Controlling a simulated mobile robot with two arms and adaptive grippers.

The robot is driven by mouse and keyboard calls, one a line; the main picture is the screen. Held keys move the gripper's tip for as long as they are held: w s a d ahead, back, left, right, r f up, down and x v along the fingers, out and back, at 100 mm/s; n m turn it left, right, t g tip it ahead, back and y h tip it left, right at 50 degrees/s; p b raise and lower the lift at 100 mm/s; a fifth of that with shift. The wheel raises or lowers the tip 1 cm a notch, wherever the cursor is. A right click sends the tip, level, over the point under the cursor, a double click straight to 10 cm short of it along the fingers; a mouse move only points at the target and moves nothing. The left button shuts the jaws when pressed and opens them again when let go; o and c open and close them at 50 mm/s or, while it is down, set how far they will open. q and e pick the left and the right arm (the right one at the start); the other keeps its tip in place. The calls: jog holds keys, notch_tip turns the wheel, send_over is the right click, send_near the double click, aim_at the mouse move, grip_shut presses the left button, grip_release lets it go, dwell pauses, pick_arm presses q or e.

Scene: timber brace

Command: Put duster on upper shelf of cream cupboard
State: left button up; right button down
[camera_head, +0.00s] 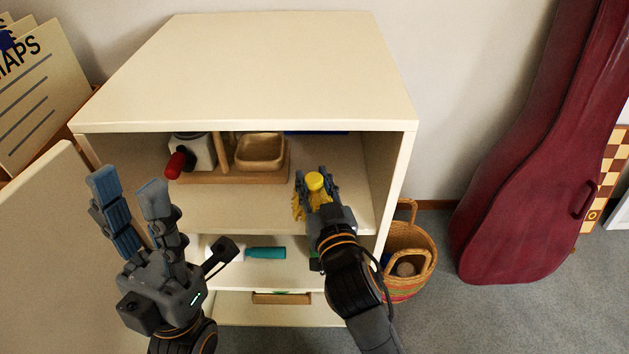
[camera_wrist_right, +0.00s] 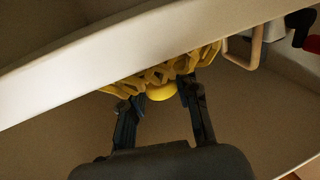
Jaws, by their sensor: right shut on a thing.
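The cream cupboard (camera_head: 250,75) stands open in front of me in the head view. My right gripper (camera_head: 316,190) reaches into its upper compartment on the right side. It is shut on the duster (camera_head: 298,207), which has yellow strands and a round yellow end. The duster is above the upper shelf (camera_head: 245,216); I cannot tell whether it touches it. In the right wrist view the yellow strands (camera_wrist_right: 160,72) spread beyond the fingers (camera_wrist_right: 160,92). My left gripper (camera_head: 128,186) is open and empty, in front of the cupboard's left side.
A wooden tray (camera_head: 222,179) holding a white-and-red item (camera_head: 190,155) and a wooden bowl (camera_head: 260,153) occupies the upper shelf's left and middle. A teal item (camera_head: 265,253) lies on the lower shelf. The open door (camera_head: 45,230) is left; a basket (camera_head: 415,250) and red case (camera_head: 530,170) stand right.

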jog(key=c, duration=1)
grip_release()
jog(key=shift+f, duration=0.1)
